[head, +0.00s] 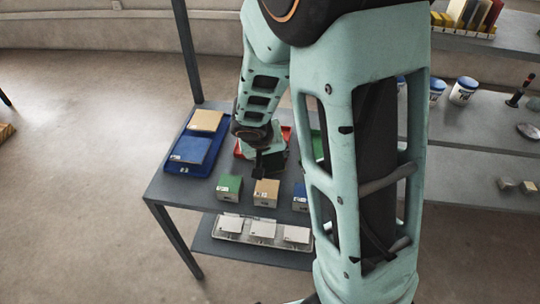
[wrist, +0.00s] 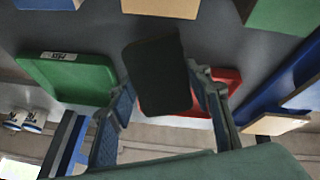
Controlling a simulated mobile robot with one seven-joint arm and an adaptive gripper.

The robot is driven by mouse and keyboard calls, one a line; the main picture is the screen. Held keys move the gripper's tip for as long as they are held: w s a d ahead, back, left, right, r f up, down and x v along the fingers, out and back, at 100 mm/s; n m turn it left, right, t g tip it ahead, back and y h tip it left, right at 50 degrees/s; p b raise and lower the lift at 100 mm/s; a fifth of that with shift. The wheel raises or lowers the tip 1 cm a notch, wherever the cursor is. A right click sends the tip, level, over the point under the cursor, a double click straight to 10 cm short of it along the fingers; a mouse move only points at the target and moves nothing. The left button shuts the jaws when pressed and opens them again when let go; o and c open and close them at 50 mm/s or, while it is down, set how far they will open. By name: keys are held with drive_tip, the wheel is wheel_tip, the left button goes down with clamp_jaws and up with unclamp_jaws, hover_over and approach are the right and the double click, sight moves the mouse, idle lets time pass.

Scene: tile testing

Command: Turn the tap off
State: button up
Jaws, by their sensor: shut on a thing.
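No tap shows in either view. My gripper (head: 262,168) is over the grey table, at the red tray, in the head view. In the wrist view my gripper (wrist: 160,80) is shut on a dark, nearly black tile (wrist: 158,62), with a finger at each side of it. The dark tile (head: 274,165) also shows in the head view, partly hidden by the gripper. The red tray (wrist: 232,78) lies behind the tile in the wrist view and is partly covered by it. I cannot tell whether the tile touches the tray.
A blue tray (head: 222,149) with tan and blue tiles lies left. A green tray (wrist: 65,78) lies on the red tray's other side. Green (head: 229,187), tan (head: 266,192) and blue (head: 300,197) blocks line the front edge. White tiles sit on the lower shelf. My arm hides the table's right.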

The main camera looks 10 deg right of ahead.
drive_tip(key=shift+f, duration=0.15)
drive_tip(key=o, duration=1)
